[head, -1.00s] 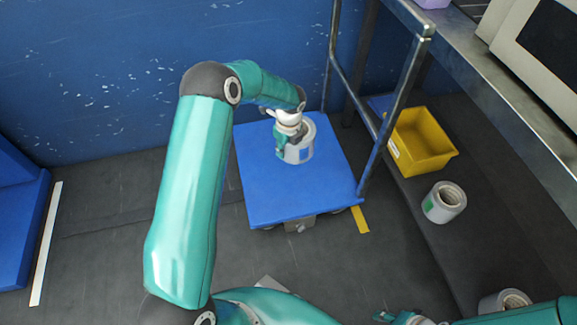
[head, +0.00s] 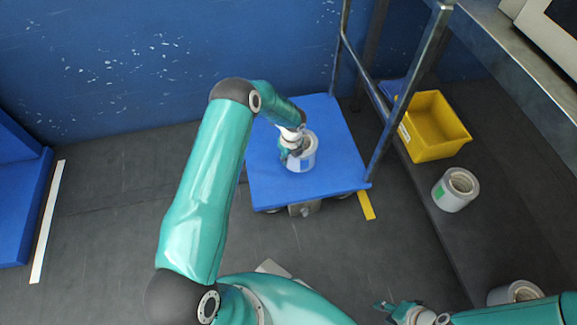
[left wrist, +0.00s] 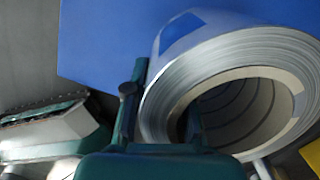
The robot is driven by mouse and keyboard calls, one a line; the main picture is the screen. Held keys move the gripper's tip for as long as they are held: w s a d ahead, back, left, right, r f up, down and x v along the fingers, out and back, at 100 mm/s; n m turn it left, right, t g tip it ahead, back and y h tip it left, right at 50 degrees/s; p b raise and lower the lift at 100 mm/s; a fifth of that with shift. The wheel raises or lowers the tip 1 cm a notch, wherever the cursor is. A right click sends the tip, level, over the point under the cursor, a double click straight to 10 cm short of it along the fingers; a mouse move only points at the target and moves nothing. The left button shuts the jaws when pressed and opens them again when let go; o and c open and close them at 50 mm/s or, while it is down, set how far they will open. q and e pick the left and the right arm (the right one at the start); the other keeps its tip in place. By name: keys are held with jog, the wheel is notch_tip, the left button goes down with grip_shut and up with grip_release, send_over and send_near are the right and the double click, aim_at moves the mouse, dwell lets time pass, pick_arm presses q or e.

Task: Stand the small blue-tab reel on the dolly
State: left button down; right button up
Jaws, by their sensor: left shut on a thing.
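The small reel (head: 303,160) is grey-white with a blue tab (head: 306,163). In the head view it is upright, its hole facing up, over the blue deck of the dolly (head: 270,185). I cannot tell whether its base touches the deck. My left gripper (head: 290,150) is shut on the reel's wall at its left side. In the left wrist view the reel (left wrist: 230,55) fills the right half, with one finger outside the wall and the other in the hole. My right gripper (head: 385,308) is low in the head view, away from the dolly; its opening is unclear.
A green-tab reel (head: 453,192) and another reel (head: 514,292) stand on the right. A yellow bin (head: 436,130) is beside the dolly's metal handle frame (head: 408,95). A steel bench (head: 500,60) is at upper right. The deck around the reel is clear.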

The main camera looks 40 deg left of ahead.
pick_arm(q)
jog(key=shift+w+f+b, duration=0.1)
jog(key=shift+f+b, duration=0.55)
jog(key=shift+f, duration=1.6)
jog(key=c, duration=1)
grip_release()
jog(key=shift+o, duration=0.2)
